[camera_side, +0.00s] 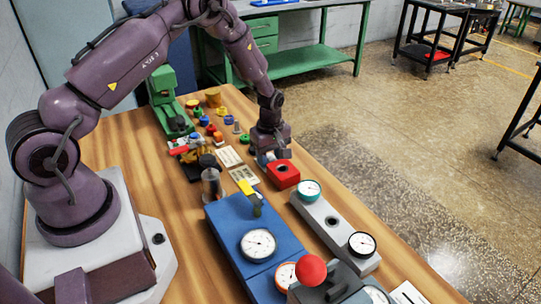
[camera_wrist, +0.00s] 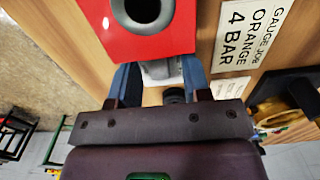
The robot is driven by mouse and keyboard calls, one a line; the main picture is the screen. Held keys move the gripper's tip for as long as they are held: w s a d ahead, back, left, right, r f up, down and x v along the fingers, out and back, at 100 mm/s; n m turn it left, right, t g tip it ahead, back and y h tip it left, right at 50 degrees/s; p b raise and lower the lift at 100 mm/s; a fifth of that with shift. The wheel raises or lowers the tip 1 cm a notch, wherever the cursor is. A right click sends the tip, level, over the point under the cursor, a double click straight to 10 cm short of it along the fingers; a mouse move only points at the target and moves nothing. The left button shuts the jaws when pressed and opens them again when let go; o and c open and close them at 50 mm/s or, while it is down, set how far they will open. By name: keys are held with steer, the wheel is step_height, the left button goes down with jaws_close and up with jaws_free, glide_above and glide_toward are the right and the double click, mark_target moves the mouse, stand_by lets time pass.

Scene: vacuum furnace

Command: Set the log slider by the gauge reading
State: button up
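My gripper (camera_side: 267,158) is low over the table beside the red block (camera_side: 283,175), which has a round grey-rimmed hole in the wrist view (camera_wrist: 145,12). In the wrist view the two blue fingers (camera_wrist: 162,75) stand apart, with a pale grey piece (camera_wrist: 160,70) between them; I cannot tell whether they grip it. A card (camera_wrist: 248,35) reads "GAUGE JOB ORANGE 4 BAR". An orange-rimmed gauge (camera_side: 286,277) is at the near end of the blue unit (camera_side: 225,222), partly hidden by a red ball knob (camera_side: 311,270); its reading is too small to tell. I cannot clearly identify the log slider.
A white-faced gauge (camera_side: 258,243) and yellow lever (camera_side: 247,190) are on the blue unit. A grey bar (camera_side: 325,226) carries a green-rimmed gauge (camera_side: 309,190) and black-rimmed gauge (camera_side: 362,244). Small coloured parts and a green machine (camera_side: 168,105) crowd the far end.

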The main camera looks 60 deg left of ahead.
jaws_close()
steer(key=shift+a, duration=1.5)
steer(key=shift+o, duration=0.4)
jaws_free()
steer(key=shift+r, duration=0.1)
step_height(320, 180, up, 13)
